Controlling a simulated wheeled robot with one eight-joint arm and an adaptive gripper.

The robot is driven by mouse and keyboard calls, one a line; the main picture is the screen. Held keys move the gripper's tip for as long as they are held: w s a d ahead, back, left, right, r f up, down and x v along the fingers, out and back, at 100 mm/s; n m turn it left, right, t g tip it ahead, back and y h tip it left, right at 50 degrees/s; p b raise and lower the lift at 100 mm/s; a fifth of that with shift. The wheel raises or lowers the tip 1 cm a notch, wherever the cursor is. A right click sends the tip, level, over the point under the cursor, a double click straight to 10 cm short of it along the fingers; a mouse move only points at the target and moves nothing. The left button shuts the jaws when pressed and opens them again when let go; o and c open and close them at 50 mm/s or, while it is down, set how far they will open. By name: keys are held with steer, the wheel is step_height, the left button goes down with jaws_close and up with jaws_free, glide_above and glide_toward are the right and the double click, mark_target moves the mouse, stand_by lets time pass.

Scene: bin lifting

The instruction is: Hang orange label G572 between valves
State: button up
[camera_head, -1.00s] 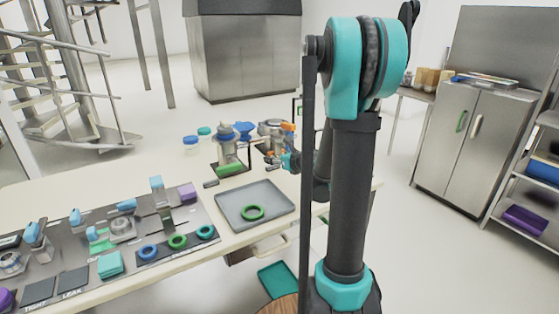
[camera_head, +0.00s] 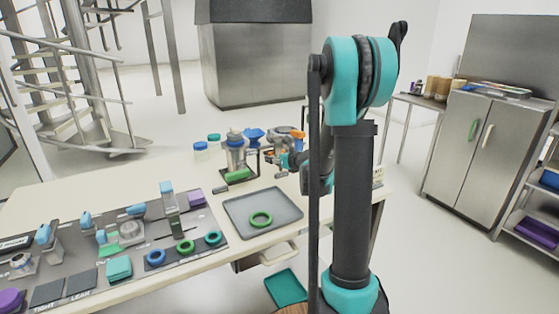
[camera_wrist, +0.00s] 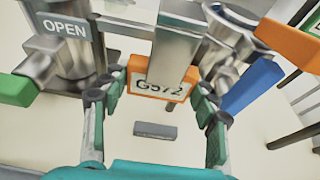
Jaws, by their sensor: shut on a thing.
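The orange label G572 (camera_wrist: 142,85) is between my fingers in the wrist view, its white face partly covered by a metal bar (camera_wrist: 176,40). A valve with a green handle (camera_wrist: 18,90) and an OPEN tag (camera_wrist: 62,25) stands left of the label. A valve with a blue handle (camera_wrist: 252,87) stands right of it. In the head view my gripper (camera_head: 290,160) is at the valve assembly (camera_head: 237,155), and the label cannot be made out there.
Another orange piece (camera_wrist: 290,42) is at the right of the wrist view. A small grey block (camera_wrist: 155,130) lies below the label.

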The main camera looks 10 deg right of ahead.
steer(key=shift+w+a, duration=0.2)
steer(key=shift+w, duration=0.35)
steer(key=shift+w+a, duration=0.15)
steer(key=shift+w, duration=0.4)
steer(key=shift+f, duration=0.75)
steer(key=o, duration=1.3)
